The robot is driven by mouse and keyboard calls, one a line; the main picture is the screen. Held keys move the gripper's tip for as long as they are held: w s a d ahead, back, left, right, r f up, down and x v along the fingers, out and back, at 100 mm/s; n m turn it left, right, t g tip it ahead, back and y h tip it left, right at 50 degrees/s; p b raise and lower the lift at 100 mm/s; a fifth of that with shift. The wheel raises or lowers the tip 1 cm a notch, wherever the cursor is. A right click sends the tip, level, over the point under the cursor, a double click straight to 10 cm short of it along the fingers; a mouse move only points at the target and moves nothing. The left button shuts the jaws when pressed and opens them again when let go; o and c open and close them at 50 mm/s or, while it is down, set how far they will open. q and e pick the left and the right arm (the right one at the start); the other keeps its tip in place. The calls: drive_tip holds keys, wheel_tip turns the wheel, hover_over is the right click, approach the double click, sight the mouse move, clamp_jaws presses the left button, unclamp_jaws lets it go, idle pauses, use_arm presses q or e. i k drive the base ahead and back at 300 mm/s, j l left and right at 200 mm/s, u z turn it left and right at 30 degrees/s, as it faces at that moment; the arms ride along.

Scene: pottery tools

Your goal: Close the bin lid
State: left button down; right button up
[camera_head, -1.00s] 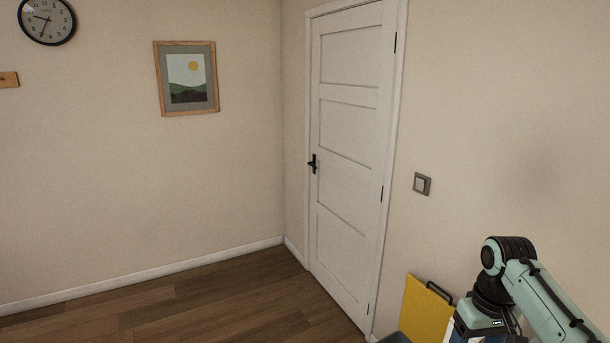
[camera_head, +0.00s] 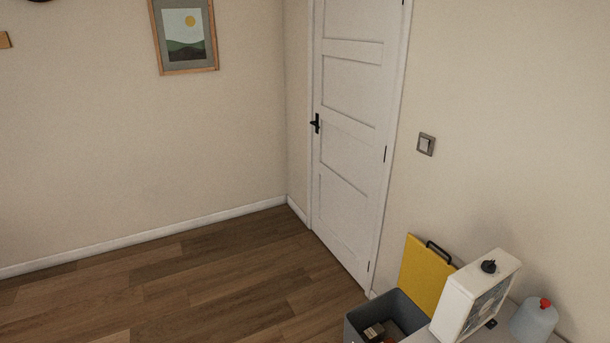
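The bin (camera_head: 359,330) is a dark grey box at the bottom right, partly cut off by the lower edge of the view. Its yellow lid (camera_head: 421,274) stands raised, tilted back near the wall, with a black handle (camera_head: 440,252) at its top edge. A small brown and pale item (camera_head: 374,332) lies inside the bin. Part of the lid's right side is hidden behind a white box-shaped device. Neither of my grippers shows in the view now.
A white box-shaped device (camera_head: 460,299) with a black knob stands on a light surface right of the bin. A grey-blue bottle with a red cap (camera_head: 534,320) stands beside it. The wooden floor (camera_head: 220,285) left of the bin is clear. A closed white door (camera_head: 350,150) is behind.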

sight(423, 274)
drive_tip(key=i+j+u, duration=0.3)
drive_tip(key=i+j, duration=0.15)
drive_tip(key=i, duration=0.25)
drive_tip(key=i+j+u, duration=0.1)
drive_tip(key=i, duration=0.4)
drive_tip(key=i+j+u, duration=0.1)
drive_tip(key=i+j, duration=0.15)
drive_tip(key=i, duration=0.3)
drive_tip(key=i+z, duration=0.75)
drive_tip(key=i+j+z, duration=0.2)
drive_tip(key=i+z, duration=0.45)
drive_tip(key=z, duration=0.2)
drive_tip(key=i+j+z, duration=0.1)
drive_tip(key=i+z, duration=0.2)
drive_tip(key=z, duration=0.2)
drive_tip(key=i+j+z, duration=0.2)
drive_tip(key=z, duration=0.25)
drive_tip(key=i+j, duration=0.05)
drive_tip(key=i, duration=0.05)
